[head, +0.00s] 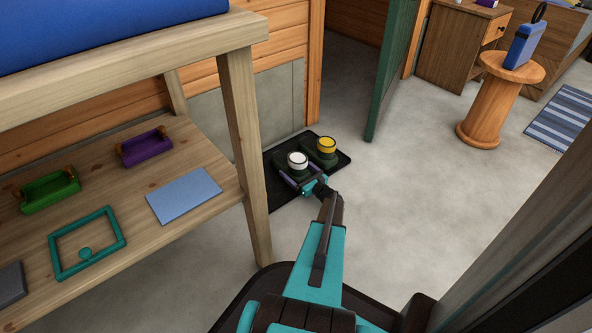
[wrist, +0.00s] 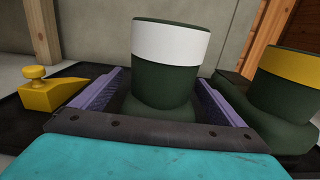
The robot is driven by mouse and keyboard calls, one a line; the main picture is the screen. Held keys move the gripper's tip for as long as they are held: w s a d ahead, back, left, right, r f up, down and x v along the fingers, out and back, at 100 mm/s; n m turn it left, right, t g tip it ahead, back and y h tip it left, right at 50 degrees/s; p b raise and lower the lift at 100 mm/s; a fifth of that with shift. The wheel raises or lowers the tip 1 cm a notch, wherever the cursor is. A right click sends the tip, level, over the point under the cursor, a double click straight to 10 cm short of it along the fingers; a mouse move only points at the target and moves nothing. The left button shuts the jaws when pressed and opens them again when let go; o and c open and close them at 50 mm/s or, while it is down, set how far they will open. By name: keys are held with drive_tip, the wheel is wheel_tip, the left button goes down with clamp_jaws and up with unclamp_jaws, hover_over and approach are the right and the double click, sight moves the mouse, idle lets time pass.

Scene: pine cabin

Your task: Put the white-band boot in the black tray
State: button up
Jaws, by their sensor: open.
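The white-band boot (head: 297,160) is dark green with a white band around its top. It stands upright, apparently in the black tray (head: 341,167) on the floor; its base is partly hidden by my gripper. My gripper (head: 299,178) is low at the tray, open, with its purple fingers on either side of this boot. In the wrist view the white-band boot (wrist: 168,72) rises between the fingers; I cannot tell whether they touch it. A similar boot with a yellow band (head: 326,146) stands to its right in the tray, and shows in the wrist view (wrist: 285,90).
A yellow knobbed piece (wrist: 45,95) is left of my gripper in the wrist view. A wooden bench (head: 245,130) with a lower shelf stands left of the tray. A green door (head: 392,70) is behind right. Grey floor (head: 420,190) to the right is clear.

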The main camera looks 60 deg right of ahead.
sight(304, 175)
drive_tip(key=shift+r, duration=0.1)
drive_tip(key=shift+s+a+r+p, duration=0.1)
drive_tip(key=shift+s+a+p, duration=0.1)
drive_tip(key=shift+s+p, duration=0.4)
drive_tip(key=p+v, duration=0.3)
drive_tip(key=v, duration=0.6)
drive_tip(key=shift+s+a, duration=0.1)
drive_tip(key=shift+s, duration=0.25)
drive_tip(key=shift+s+a+p, duration=0.2)
drive_tip(key=shift+s+p, duration=0.1)
drive_tip(key=shift+s, duration=0.15)
drive_tip(key=shift+s, duration=0.15)
